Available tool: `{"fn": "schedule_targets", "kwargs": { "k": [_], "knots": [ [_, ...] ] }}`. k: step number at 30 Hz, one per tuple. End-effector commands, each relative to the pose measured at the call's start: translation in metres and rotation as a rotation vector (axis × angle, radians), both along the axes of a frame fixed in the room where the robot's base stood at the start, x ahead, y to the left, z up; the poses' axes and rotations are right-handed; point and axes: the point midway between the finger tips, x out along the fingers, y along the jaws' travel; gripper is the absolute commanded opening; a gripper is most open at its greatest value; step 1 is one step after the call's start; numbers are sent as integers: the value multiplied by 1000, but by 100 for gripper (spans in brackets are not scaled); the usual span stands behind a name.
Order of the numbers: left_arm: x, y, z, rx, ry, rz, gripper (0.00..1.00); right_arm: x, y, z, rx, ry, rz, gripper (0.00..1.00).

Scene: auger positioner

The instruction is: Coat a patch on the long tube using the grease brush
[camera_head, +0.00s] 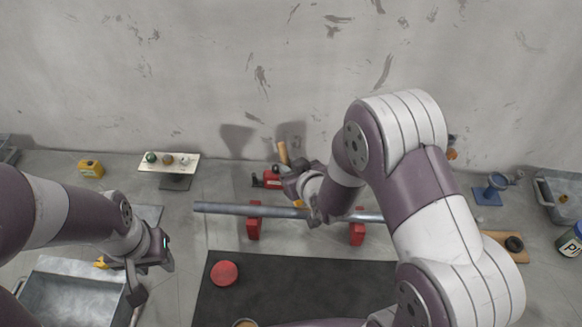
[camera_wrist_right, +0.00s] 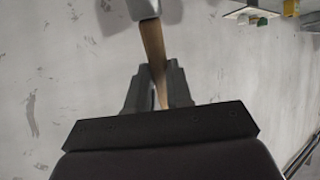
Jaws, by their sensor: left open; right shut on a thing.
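The long tube (camera_head: 228,208) is grey and lies level across two red supports (camera_head: 254,222) (camera_head: 357,230) in the head view. My right gripper (camera_head: 302,190) is over the middle of the tube, shut on a wooden handle (camera_head: 283,152), which I take to be the grease brush. The handle sticks up and away from the gripper. In the right wrist view the handle (camera_wrist_right: 153,45) runs between the fingers (camera_wrist_right: 157,88). I cannot make out the bristles or whether they touch the tube. My left gripper (camera_head: 122,280) is open and empty at the lower left, beside a grey bin.
A black mat (camera_head: 300,290) with a red disc (camera_head: 224,273) lies in front of the tube. A grey bin (camera_head: 70,297) is at lower left. A red tool (camera_head: 267,178) lies behind the tube. A button panel (camera_head: 185,160) stands back left; a blue stand (camera_head: 488,195) is right.

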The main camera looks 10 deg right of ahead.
Motion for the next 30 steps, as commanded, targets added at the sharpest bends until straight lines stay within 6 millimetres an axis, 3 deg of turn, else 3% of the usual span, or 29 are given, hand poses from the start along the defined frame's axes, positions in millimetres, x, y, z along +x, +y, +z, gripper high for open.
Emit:
{"fn": "schedule_targets", "kwargs": {
  "k": [17,30],
  "knots": [
    [0,0,-8,0,0,0,43,-3,0,-10,0,0,0,0],
    [0,0,-5,0,0,0,43,-13,-38,-8,0,0,-1,0]
  ]
}}
